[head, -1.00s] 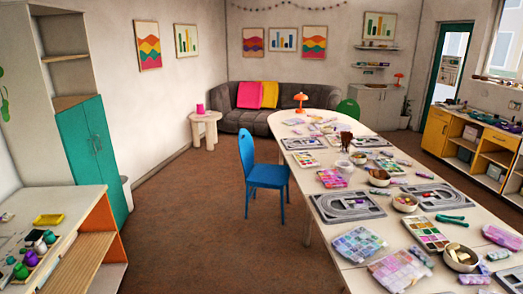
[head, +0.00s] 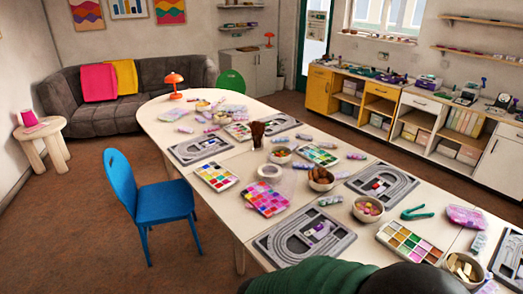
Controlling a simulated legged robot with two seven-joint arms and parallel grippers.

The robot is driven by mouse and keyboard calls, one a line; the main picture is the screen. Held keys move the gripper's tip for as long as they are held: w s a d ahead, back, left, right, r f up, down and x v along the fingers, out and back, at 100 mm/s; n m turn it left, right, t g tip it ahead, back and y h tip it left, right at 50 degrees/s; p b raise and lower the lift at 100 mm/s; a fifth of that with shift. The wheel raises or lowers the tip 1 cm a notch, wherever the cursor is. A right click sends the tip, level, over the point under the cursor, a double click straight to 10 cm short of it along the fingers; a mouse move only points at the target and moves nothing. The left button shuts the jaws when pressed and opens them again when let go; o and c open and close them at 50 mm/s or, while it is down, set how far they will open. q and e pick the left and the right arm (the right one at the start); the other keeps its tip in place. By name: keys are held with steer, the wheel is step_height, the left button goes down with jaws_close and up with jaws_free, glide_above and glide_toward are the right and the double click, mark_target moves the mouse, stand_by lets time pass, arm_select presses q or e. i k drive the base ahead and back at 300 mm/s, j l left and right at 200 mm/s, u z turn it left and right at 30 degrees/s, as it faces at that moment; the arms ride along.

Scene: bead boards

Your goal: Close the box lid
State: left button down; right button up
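Several shallow bead boxes with coloured compartments lie on the long table (head: 225,215). One has pink and purple cells (head: 264,198), and a multicoloured box (head: 215,177) lies to its left. Another multicoloured box (head: 411,243) lies near the lower right, and one more (head: 318,155) is farther back. A pink-purple case (head: 466,217) lies near the right edge. I cannot tell which box the task means, and no raised lid is clear at this size. Neither of my grippers is in view.
Grey bead boards (head: 305,238), bowls (head: 367,208) and green pliers (head: 417,213) crowd the table. A blue chair (head: 165,200) stands at its left side. A dark green and black shape (head: 335,276) covers the bottom edge. Brown floor (head: 95,235) is open at left.

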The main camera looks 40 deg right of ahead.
mark_target(269, 202)
steer(key=i+z, duration=0.35)
steer(key=i, duration=0.2)
steer(key=i+j+z, duration=0.3)
steer(key=i, duration=0.2)
steer(key=i+l, duration=0.05)
